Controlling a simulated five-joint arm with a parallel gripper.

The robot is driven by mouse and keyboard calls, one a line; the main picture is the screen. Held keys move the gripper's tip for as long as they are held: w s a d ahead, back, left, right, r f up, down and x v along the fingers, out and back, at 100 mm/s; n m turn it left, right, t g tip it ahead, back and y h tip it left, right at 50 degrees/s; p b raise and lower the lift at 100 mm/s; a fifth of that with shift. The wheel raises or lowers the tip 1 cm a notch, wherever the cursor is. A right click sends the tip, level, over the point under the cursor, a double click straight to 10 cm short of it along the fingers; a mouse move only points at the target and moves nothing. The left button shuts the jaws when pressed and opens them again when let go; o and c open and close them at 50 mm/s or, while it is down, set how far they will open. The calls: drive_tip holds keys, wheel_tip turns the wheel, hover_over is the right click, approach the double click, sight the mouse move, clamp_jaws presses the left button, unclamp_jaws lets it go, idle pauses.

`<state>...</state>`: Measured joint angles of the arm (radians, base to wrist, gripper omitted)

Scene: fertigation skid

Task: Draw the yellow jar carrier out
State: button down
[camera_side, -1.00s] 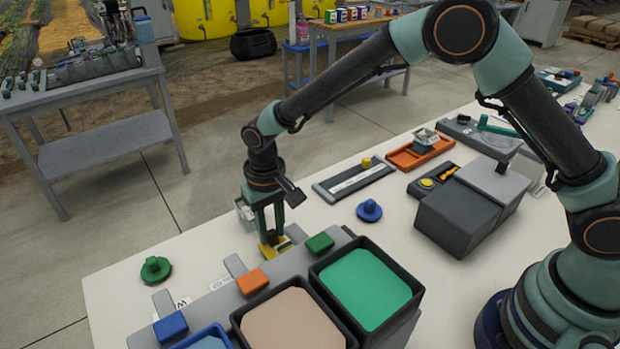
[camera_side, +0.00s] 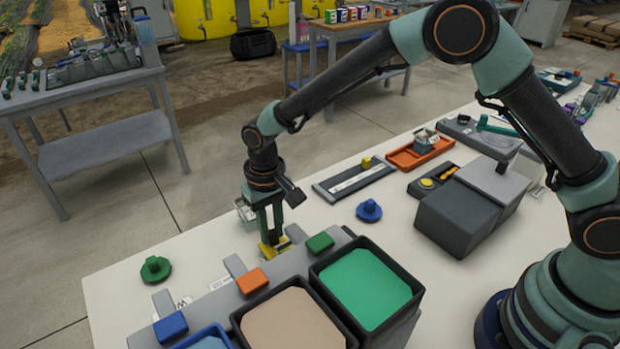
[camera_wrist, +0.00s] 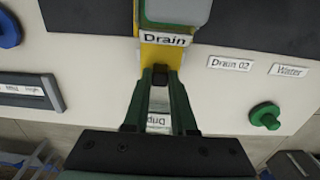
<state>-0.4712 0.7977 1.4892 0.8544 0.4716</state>
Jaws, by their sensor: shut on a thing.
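My gripper (camera_side: 268,238) points down at the carrier's outer end. In the wrist view my gripper (camera_wrist: 161,80) is shut on a small dark tab at that end of the carrier. My fingers partly hide the carrier in the side view.
Green (camera_side: 319,243), orange (camera_side: 252,282) and blue (camera_side: 170,327) blocks sit along the grey station. A green knob (camera_side: 155,269) and a blue knob (camera_side: 369,210) stand on the white table. A pale clear container (camera_side: 244,212) shows behind my gripper.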

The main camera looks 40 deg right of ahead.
idle(0.6)
drive_tip(key=d, duration=1.1)
drive_tip(key=shift+d, duration=0.35)
drive_tip(key=c, duration=0.7)
unclamp_jaws()
drive_tip(key=shift+a, duration=0.1)
drive_tip(key=shift+r, duration=0.1)
drive_tip(key=shift+r, duration=6)
